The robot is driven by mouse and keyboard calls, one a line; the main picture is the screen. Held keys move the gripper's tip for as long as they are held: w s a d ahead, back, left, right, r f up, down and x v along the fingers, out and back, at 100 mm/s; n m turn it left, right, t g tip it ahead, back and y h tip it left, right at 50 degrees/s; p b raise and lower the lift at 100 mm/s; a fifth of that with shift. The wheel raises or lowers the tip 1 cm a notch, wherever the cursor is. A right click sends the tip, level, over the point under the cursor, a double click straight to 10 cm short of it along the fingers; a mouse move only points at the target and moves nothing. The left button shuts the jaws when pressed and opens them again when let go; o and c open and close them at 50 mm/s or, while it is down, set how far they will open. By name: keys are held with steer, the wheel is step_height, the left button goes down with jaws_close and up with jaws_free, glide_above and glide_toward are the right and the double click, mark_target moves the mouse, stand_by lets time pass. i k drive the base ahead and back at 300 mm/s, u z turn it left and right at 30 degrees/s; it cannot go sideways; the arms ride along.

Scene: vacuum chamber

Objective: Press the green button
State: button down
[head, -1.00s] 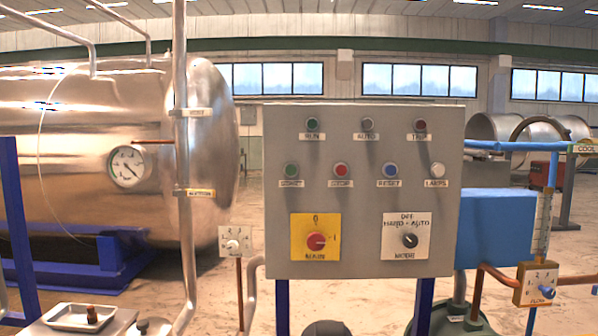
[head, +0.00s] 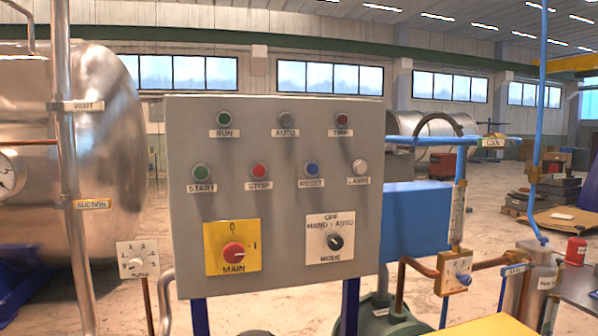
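The grey control panel (head: 278,262) stands upright ahead, left of centre. A green button (head: 201,172) labelled START is at the left of its middle row. To its right in that row are a red STOP button (head: 259,170), a blue RESET button (head: 311,168) and a white LAMPS button (head: 359,166). Above, a green round piece (head: 224,118) is labelled RUN; I cannot tell whether it is a lamp or a button. My gripper is not in view.
Below the buttons are a red MAIN switch (head: 234,250) on yellow and a black MODE selector (head: 335,242). A steel pipe (head: 72,170) and a large tank (head: 110,150) stand at left. Blue and copper pipes, a valve box (head: 455,272) and a table (head: 578,287) are at right.

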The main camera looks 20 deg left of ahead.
mark_target(201, 173)
steer(key=z, duration=0.3)
steer(key=k, duration=1.05)
steer(key=u, duration=1.25)
steer(key=i, duration=1)
steer(key=u, duration=0.05)
